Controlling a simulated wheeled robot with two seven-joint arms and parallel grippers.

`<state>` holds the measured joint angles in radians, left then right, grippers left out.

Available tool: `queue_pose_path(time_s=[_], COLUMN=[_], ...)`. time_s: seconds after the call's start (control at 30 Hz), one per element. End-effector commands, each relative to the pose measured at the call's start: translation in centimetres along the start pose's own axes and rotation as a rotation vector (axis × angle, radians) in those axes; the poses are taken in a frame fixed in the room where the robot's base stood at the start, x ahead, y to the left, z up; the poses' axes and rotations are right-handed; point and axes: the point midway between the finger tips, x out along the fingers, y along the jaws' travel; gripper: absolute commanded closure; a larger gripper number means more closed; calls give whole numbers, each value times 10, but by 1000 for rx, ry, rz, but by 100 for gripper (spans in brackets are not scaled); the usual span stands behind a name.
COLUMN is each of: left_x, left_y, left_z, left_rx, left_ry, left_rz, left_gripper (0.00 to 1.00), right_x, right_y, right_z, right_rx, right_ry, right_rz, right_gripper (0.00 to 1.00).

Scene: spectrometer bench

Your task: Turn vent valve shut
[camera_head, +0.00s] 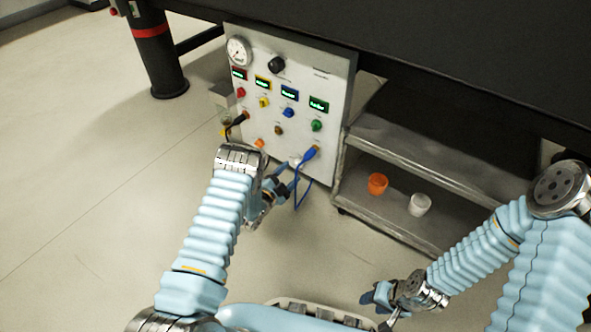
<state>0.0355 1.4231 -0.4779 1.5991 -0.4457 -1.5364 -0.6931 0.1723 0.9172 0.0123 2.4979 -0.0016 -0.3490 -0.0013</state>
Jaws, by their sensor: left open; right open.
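A white upright panel (300,84) carries a round gauge (238,51), a black knob (277,64) and a row of red (241,92), yellow (264,102), blue (289,112) and green (316,125) knobs under small lit displays. The labels are too small to read, so I cannot tell which one is the vent valve. My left gripper (277,188) is open, low in front of the panel, below the knobs and partly hidden by my arm. My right gripper (380,303) is open, low over the floor at the front, away from the panel.
A blue plug (311,152) with a hanging cable and a dark plug (240,118) sit in the panel's lower part. A grey cart (385,220) right of the panel holds an orange cup (377,184) and a white cup (419,204). A dark table (400,50) overhangs behind. Floor at left is clear.

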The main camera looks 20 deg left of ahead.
Motion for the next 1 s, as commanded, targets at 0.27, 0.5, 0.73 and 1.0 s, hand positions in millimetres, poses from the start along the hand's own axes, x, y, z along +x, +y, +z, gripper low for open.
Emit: queue_pose_path(time_s=[0.27,0.5,0.73,1.0], left_x=[37,41,41,40], left_y=[1,0,0,0], left_z=[0,0,0,0], left_rx=[-2,-3,-2,-3], left_ry=[-1,-2,-2,-2], left_rz=[0,1,1,1], left_gripper=[38,38,58,94], right_x=[8,8,8,8], right_y=[3,3,3,3], right_z=[0,0,0,0], right_rx=[1,1,0,0], right_ry=[2,3,3,2], right_rz=[0,0,0,0], right_gripper=[57,57,57,57])
